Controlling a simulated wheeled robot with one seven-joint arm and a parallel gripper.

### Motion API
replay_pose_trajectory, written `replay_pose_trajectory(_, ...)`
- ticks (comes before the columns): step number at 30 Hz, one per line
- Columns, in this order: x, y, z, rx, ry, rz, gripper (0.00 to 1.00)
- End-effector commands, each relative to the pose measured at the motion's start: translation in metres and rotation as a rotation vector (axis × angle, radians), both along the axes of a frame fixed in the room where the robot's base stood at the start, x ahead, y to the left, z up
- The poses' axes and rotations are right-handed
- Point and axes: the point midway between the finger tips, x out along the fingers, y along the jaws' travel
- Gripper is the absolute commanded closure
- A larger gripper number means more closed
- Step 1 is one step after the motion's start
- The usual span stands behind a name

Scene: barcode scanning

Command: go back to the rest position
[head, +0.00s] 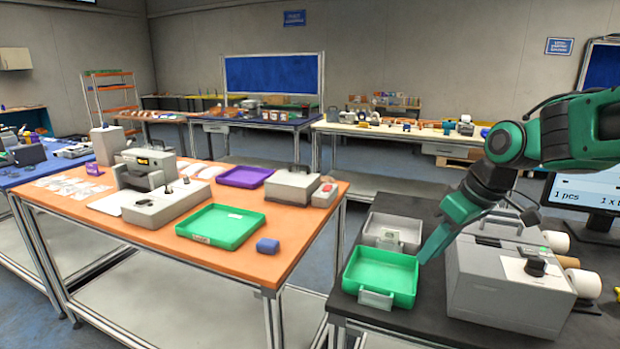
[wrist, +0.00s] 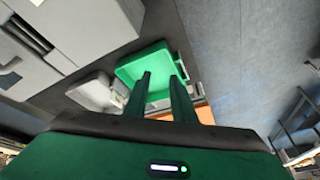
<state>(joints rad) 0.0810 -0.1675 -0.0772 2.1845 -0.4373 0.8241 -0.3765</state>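My gripper (wrist: 160,90) shows in the wrist view with its two dark green fingers apart and nothing between them, over the green tray on the black table. In the head view my gripper (head: 425,258) hangs at the right edge of that green tray (head: 362,293), beside the grey machine. The tray's inside looks empty, and it also shows in the wrist view (wrist: 128,72). My arm comes in from the right in the head view.
A grey tray (head: 385,245) stands behind the green one. The large grey machine (head: 500,305) is close to my gripper's right. A monitor (head: 588,192) stands at the far right. The orange table (head: 255,262) on the left holds a green tray (head: 222,226) and a blue block (head: 268,246).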

Motion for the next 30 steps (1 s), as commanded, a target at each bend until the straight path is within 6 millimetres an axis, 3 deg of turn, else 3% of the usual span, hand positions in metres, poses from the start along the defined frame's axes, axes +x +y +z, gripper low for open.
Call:
replay_pose_trajectory(5,-0.033,-0.007,-0.023,-0.014,0.004,-0.236,0.77)
replay_pose_trajectory(14,-0.082,-0.038,-0.057,-0.057,-0.028,-0.565,0.77)
replay_pose_trajectory(23,-0.142,-0.105,-0.069,-0.096,0.117,-0.806,0.77)
replay_pose_trajectory(30,-0.215,-0.146,-0.076,-0.091,0.304,-1.023,0.77)
